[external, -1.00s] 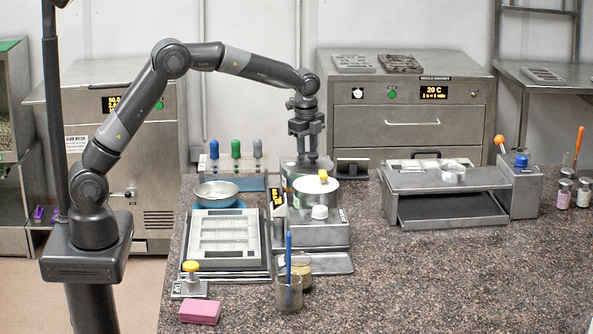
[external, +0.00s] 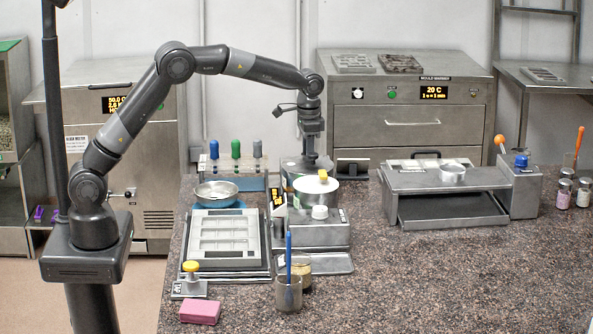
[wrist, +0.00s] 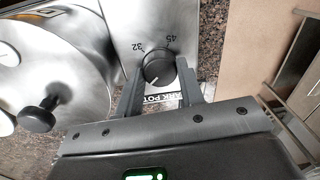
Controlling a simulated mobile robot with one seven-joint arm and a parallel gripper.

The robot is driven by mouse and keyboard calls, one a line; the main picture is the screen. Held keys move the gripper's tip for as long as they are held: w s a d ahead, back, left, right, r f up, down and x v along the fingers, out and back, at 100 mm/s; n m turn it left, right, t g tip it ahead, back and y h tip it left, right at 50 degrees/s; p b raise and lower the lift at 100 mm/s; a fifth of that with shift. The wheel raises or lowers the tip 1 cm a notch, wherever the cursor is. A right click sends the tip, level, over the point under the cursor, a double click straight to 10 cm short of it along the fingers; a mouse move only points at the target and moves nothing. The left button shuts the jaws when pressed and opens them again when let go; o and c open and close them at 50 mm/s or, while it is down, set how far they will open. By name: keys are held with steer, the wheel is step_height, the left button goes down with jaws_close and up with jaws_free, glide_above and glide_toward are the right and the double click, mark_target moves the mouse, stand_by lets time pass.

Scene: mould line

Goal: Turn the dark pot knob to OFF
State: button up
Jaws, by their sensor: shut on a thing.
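The dark pot knob (wrist: 158,68) is a round black dial with a white pointer line, on a steel panel marked 32 and 45. In the wrist view its pointer slants toward the lower left. The OFF mark does not show. A "DARK POT" label (wrist: 165,101) is partly covered by my fingers. My gripper (wrist: 159,82) has one finger on each side of the knob and is shut on it.
Steel lids with a black knob (wrist: 40,115) lie close left of my gripper in the wrist view. A tube rack (external: 238,181), a metal bowl (external: 216,191) and a mould tray (external: 222,235) stand to the left. The right front counter is clear.

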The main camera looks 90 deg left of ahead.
steer(key=n, duration=0.4)
steer(key=shift+n, duration=0.3)
steer(key=n, duration=0.4)
steer(key=shift+n, duration=0.3)
steer(key=o, duration=1)
steer(key=shift+r, duration=0.15)
step_height(320, 180, up, 10)
steer(key=shift+w+d+r, duration=0.15)
steer(key=shift+w+r, duration=0.1)
steer(key=shift+r, duration=0.1)
